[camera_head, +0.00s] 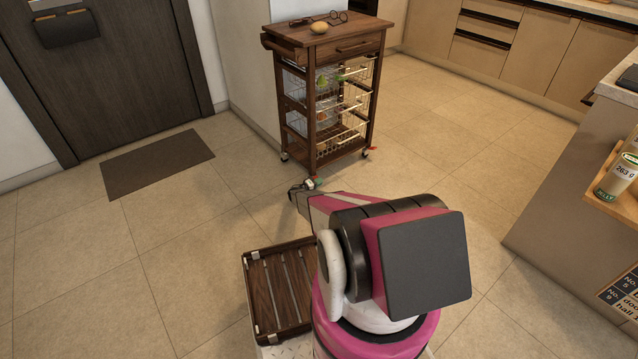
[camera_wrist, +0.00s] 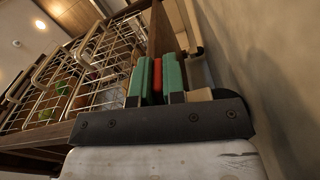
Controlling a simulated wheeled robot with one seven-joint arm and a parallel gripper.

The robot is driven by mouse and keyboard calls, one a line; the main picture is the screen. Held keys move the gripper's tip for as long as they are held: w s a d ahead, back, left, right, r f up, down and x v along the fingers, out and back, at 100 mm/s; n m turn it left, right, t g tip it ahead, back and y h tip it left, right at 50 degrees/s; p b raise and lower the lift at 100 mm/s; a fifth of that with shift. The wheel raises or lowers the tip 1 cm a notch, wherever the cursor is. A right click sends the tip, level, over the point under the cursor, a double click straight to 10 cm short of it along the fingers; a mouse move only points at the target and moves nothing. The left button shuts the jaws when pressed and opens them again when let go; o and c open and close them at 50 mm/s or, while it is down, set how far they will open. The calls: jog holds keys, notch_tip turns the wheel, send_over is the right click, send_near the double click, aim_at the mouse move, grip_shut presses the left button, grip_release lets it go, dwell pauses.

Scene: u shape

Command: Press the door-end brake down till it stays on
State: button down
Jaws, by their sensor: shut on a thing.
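The dark wooden trolley (camera_head: 345,45) stands on casters, its left end toward the door. A small red brake lever (camera_head: 371,149) shows at its right front caster. My gripper (camera_head: 306,184) is low at the trolley's front left caster, the one nearer the door. In the wrist view, the green finger pads of my gripper (camera_wrist: 159,82) are closed around a red brake lever (camera_wrist: 157,75). The body of that caster is mostly hidden by my gripper. I cannot tell how far down the lever is.
Wire baskets (camera_wrist: 100,75) with food rise above my gripper. A mat (camera_head: 157,162) lies before the dark door (camera_head: 110,70). A counter (camera_head: 580,180) stands at right. Tiled floor between is free.

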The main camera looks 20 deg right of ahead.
dwell(0.4)
jog(key=c, duration=1.2)
grip_release()
jog(key=shift+a, duration=0.1)
jog(key=v, duration=1)
jog(key=shift+s+a, duration=0.15)
jog(key=shift+a, duration=0.2)
jog(key=s+r+m+g+y, duration=0.1)
jog(key=s+r+g+y, duration=0.2)
jog(key=s+r, duration=0.8)
jog(key=s+r+m+g+y, duration=0.25)
jog(key=s+r, duration=0.55)
jog(key=r, duration=0.6)
jog(key=s+a+r+y, duration=0.3)
jog(key=s+a+r, duration=0.1)
jog(key=s+r, duration=0.4)
jog(key=s+a+r+n+y, duration=0.1)
jog(key=s+a+r+y, duration=0.3)
jog(key=s+r, duration=0.5)
jog(key=s+a+r+n+y, duration=0.1)
jog(key=s+a+r+y, duration=0.3)
jog(key=s+r, duration=0.4)
jog(key=shift+s+a+r+g, duration=0.15)
jog(key=shift+s+r+g, duration=0.05)
jog(key=shift+g, duration=0.15)
